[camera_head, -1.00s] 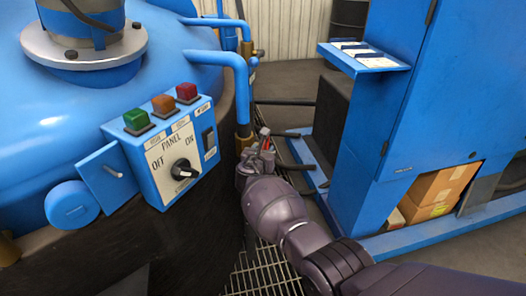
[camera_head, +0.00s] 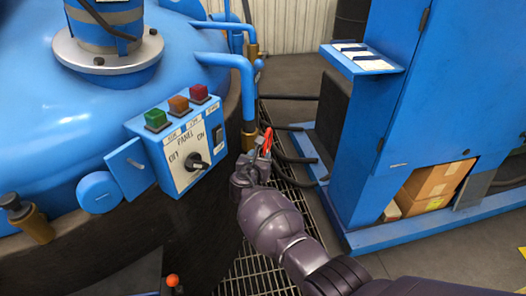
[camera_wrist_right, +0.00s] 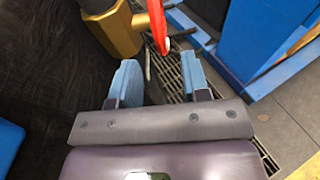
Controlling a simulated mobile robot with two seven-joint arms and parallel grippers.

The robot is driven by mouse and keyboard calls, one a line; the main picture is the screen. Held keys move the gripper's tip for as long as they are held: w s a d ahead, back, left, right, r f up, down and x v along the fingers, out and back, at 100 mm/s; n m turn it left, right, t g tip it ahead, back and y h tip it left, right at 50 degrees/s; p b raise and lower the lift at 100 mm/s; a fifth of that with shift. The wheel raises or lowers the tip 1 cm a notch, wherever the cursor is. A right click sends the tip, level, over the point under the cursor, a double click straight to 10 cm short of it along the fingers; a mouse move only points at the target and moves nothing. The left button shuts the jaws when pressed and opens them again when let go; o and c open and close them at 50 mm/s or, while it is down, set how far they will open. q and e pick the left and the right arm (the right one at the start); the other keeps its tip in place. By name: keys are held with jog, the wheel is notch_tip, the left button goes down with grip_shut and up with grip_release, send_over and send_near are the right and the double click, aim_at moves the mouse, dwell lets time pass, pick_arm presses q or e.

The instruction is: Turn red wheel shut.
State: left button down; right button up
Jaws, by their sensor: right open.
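The red wheel (camera_head: 267,139) shows as a narrow red edge just beyond my right gripper (camera_head: 256,165) in the head view. In the right wrist view the red wheel (camera_wrist_right: 157,25) is seen nearly edge-on at the top, beside a brass valve body (camera_wrist_right: 117,30). My right gripper (camera_wrist_right: 158,80) is open, with its two blue fingertips apart and nothing between them. The wheel lies ahead of the fingers, above the gap between them in the picture. Most of the wheel's face is hidden. My left gripper is not in view.
A blue furnace vessel (camera_head: 60,110) with a control panel (camera_head: 185,150) stands at left. A blue pipe (camera_head: 247,85) runs down to the brass fitting. A blue cabinet (camera_head: 385,130) stands at right. Metal grating (camera_head: 255,265) and dark hoses (camera_head: 300,140) lie between them.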

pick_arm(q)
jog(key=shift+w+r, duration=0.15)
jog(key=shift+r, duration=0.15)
pick_arm(e)
jog(key=shift+v, duration=0.8)
jog(key=shift+f, duration=0.15)
